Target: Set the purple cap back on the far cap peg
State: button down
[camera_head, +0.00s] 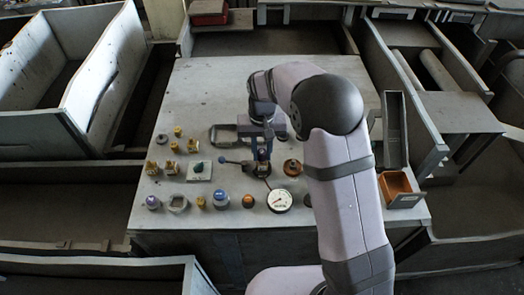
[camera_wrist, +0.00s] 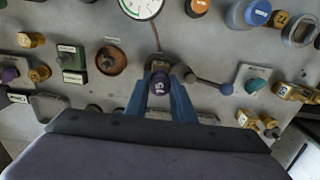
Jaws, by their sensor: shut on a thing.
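My gripper (camera_wrist: 160,104) has its two blue fingers closed around a purple cap (camera_wrist: 160,83) with a pale number on top, near the middle of the wrist view. In the head view my gripper (camera_head: 262,168) points down over the middle of the bench panel, beside a dark lever (camera_head: 234,162). The held cap cannot be made out there. Whether the cap touches anything below it is hidden. Another purple knob (camera_wrist: 9,75) shows at the left edge of the wrist view. I cannot tell which post is the far cap peg.
A white dial gauge (camera_head: 279,200), an orange-topped knob (camera_head: 248,201) and a blue knob (camera_head: 221,198) stand along the front. Several yellow fittings (camera_head: 172,167) are at the left. A rust-coloured round fitting (camera_wrist: 110,60) is near my gripper. An orange bin (camera_head: 398,188) is at right.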

aim_at(262, 151)
jog(key=shift+f, duration=0.6)
jog(key=c, duration=1.4)
grip_release()
jog(key=shift+c, duration=0.2)
jog(key=shift+o, duration=0.7)
jog(key=shift+o, duration=1.4)
jog(key=shift+r, duration=0.15)
jog(key=shift+r+p, duration=2.85)
jog(key=shift+r, duration=0.85)
